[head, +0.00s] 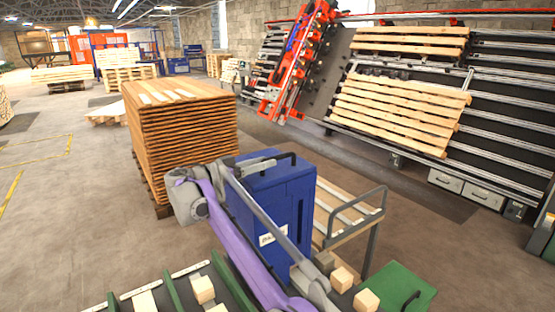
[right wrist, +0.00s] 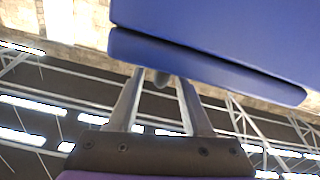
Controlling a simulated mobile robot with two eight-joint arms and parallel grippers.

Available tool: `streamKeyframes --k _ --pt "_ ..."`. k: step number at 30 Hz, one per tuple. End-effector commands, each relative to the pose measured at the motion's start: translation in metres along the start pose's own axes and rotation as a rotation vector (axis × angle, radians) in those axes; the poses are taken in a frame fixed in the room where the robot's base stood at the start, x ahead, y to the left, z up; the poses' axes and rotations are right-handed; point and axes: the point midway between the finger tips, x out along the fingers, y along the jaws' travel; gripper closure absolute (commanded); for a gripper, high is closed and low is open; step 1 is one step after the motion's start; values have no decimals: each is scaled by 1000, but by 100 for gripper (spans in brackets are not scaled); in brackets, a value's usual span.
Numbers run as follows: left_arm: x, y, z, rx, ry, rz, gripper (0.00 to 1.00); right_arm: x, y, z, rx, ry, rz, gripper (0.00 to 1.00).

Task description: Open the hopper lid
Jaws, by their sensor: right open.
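The blue hopper (head: 275,200) stands upright in the middle of the head view, with a white label on its front. Its lid (head: 262,158) lies shut on top and carries a dark bar handle (head: 281,156). In the right wrist view the lid's edge (right wrist: 205,68) is a blue strip along the hopper body (right wrist: 220,30), with a thin dark seam between. My right gripper (head: 230,164) is at the lid's left edge. Its two fingers (right wrist: 160,76) are apart, with their tips close to the lid's edge; contact cannot be told. My left gripper is out of view.
A tall stack of brown boards (head: 180,130) stands close behind and left of the hopper. A metal-railed rack (head: 350,215) is at its right. Wooden blocks (head: 342,278) and a green panel (head: 395,290) are at lower right. Open floor lies left.

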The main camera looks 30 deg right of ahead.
Motion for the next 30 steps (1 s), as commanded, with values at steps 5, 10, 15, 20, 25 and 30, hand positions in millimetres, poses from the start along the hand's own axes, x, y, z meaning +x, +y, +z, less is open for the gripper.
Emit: streamKeyframes --k 5,10,15,20,25,30 --pt "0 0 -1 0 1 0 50 32 1 0 0 -1 3 50" --pt "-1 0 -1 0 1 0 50 48 1 0 0 -1 2 50" --pt "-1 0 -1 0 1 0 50 52 0 0 0 0 0 50" --pt "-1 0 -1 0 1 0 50 52 0 0 0 0 0 50" --pt "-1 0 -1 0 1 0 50 52 0 0 0 0 0 77" --pt "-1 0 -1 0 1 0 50 52 0 0 0 -1 0 100"
